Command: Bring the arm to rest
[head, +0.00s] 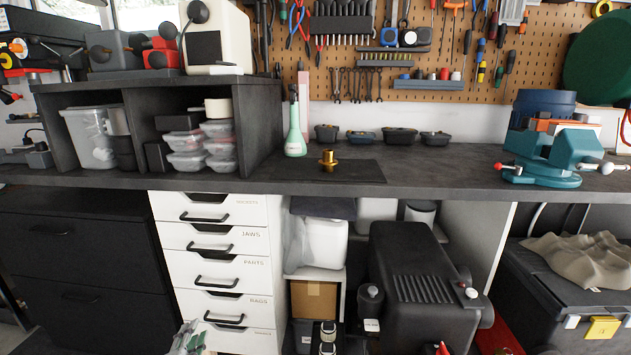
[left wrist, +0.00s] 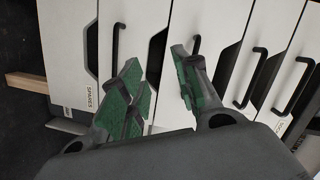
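My left gripper (head: 188,340) shows at the bottom edge of the head view, low in front of the white drawer unit (head: 215,262). In the left wrist view, its two green-padded fingers (left wrist: 162,82) stand apart with nothing between them. The drawer fronts and dark handles lie behind the fingers there. I cannot tell how far the fingertips are from the drawers. I cannot make out my right gripper in either view. A brass part (head: 328,161) stands on a dark mat (head: 358,172) on the bench, well away from the left gripper.
The dark benchtop (head: 450,180) runs above the drawers. It carries a green bottle (head: 295,128), small black bins (head: 400,135) and a teal vise (head: 552,150). A black machine (head: 420,285) stands below, right of the drawers. A dark cabinet (head: 75,255) stands left.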

